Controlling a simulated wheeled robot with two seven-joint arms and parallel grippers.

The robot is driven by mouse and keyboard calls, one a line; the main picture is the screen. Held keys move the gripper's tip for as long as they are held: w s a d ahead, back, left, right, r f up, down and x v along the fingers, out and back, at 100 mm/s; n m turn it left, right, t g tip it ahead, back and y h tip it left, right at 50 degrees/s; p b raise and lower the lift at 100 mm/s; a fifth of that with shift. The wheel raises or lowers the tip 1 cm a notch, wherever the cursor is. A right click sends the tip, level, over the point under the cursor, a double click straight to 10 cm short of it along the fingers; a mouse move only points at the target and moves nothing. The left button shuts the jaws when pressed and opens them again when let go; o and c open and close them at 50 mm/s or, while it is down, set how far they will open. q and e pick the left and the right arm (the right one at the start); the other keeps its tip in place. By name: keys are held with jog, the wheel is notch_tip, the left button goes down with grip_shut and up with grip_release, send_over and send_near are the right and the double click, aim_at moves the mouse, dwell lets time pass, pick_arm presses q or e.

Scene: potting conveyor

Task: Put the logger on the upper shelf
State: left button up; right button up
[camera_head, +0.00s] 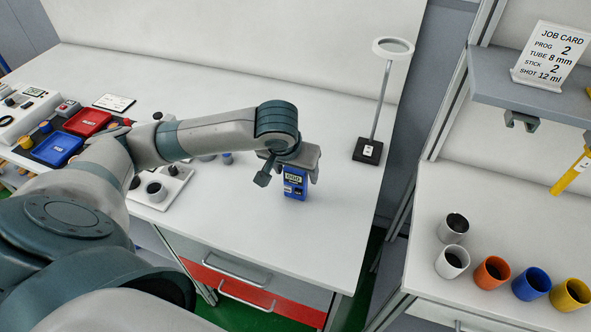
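The logger (295,190), a small blue device with a pale display, is upright at the right part of the white bench, near its front. My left gripper (298,172) is directly over it, pointing down, with a grey finger beside its right side. The frame does not show whether the fingers touch the logger, or whether its base rests on the bench. The upper shelf (500,88) is the grey board at the upper right, with a job card (548,56) standing on it. My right gripper is not in view.
A ring lamp on a black base (368,150) stands right of the logger. Red (87,122) and blue (58,148) trays lie at the left. Several coloured cups, including an orange one (492,272), stand below the shelf. A gap separates the bench from the shelf unit.

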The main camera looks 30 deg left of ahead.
pick_arm(q)
jog(key=shift+r, duration=0.1)
jog(key=shift+s+d+r, duration=0.1)
jog(key=shift+s+r, duration=0.05)
jog(key=shift+r, duration=0.35)
jog(key=a+v, duration=0.1)
jog(key=v, duration=1)
jog(key=shift+d, duration=0.5)
jog(key=shift+s, duration=0.1)
